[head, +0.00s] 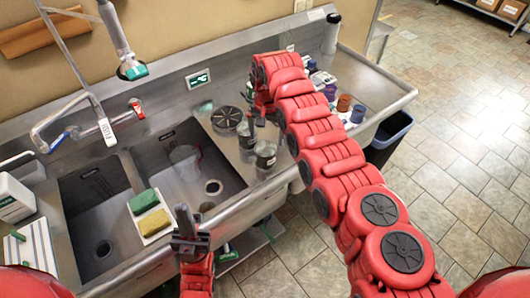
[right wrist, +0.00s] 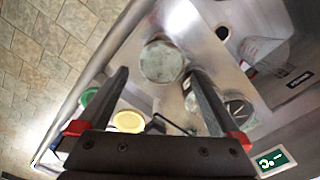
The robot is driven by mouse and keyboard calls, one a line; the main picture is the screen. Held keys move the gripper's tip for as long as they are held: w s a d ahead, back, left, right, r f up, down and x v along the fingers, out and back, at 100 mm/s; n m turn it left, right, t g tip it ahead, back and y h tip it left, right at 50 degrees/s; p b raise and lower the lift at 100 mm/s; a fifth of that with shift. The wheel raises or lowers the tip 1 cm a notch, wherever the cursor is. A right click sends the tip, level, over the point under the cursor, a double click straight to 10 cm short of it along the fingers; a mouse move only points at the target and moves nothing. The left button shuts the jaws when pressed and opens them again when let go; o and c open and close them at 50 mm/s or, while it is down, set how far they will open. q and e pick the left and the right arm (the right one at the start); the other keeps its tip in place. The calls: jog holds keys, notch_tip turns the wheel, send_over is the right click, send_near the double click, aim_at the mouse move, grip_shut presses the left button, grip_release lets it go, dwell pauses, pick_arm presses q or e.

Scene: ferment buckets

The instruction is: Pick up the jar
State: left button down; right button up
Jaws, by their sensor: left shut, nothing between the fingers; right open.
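A jar with a pale grey-green top (right wrist: 162,62) stands on the metal ledge right of the basins; in the right wrist view it shows between and beyond my fingertips. In the head view two dark greenish jars stand there, a nearer one (head: 265,156) and one behind it (head: 246,134). My right gripper (right wrist: 158,74) is open, its fingers on either side of the jar in the picture; I cannot tell if they touch it. In the head view it is above the ledge, partly hidden by my arm. My left gripper (head: 186,222) is shut and empty, in front of the sink.
A clear container (head: 186,156) is in the right basin. A round dark slotted disc (head: 227,117) lies behind the jars. Coloured cups (head: 344,103) stand farther right. A dark bin (head: 388,133) stands on the floor.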

aim_at(266, 147)
notch_tip(266, 147, down, 6)
jog(key=b, duration=0.3)
jog(key=shift+w+f, duration=0.15)
jog(key=shift+f, duration=0.1)
notch_tip(266, 147, down, 5)
jog(key=b, duration=0.5)
jog(key=shift+a+f, duration=0.1)
jog(key=shift+a, duration=0.05)
jog(key=shift+r, duration=0.2)
jog(key=shift+c, duration=1)
jog(key=c, duration=1.1)
jog(key=shift+o, duration=0.2)
jog(key=shift+r, duration=0.1)
